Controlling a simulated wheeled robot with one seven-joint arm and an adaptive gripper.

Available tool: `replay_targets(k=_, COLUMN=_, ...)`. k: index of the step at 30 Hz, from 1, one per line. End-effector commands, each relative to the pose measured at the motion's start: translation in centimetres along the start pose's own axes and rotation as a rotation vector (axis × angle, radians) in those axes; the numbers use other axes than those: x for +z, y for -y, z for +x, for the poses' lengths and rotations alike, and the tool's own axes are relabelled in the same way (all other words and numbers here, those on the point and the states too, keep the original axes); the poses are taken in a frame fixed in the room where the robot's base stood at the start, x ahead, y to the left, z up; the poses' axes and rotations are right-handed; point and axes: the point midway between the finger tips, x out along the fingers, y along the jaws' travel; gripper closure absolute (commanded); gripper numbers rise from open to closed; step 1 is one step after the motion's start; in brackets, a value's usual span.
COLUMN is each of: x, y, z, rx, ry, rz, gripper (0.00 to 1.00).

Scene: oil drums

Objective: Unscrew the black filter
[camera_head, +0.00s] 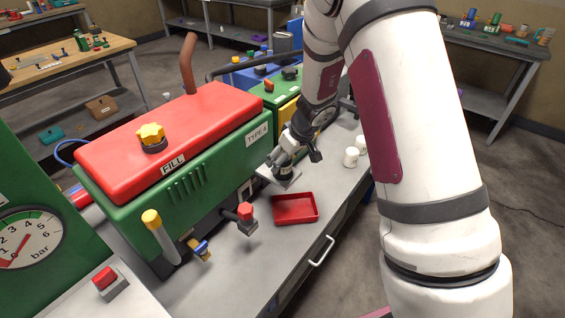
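The green machine (190,160) with a red top stands on the grey workbench at the left. My gripper (284,163) reaches down beside its right end, over a small light grey plate (291,182). A small dark round part (285,172), which looks like the black filter, shows just under my gripper on that plate. The fingers and the arm hide most of it. I cannot tell whether the fingers are closed on it or only around it.
A red tray (296,209) lies on the bench in front of the plate. A red-capped valve (245,212) and a yellow-capped handle (153,219) stick out from the machine's front. White cups (351,157) stand to the right. A pressure gauge (27,240) is at far left.

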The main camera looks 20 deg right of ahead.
Motion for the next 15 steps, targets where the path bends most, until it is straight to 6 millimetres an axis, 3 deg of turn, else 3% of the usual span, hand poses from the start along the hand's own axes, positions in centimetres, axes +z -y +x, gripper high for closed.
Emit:
replay_targets(k=6, x=0.1, y=0.0, z=2.6, rx=0.001, ry=0.001, rz=0.002, gripper=0.28)
replay_targets(k=15, x=0.0, y=0.0, z=3.3, rx=0.001, ry=0.000, rz=0.001, gripper=0.28)
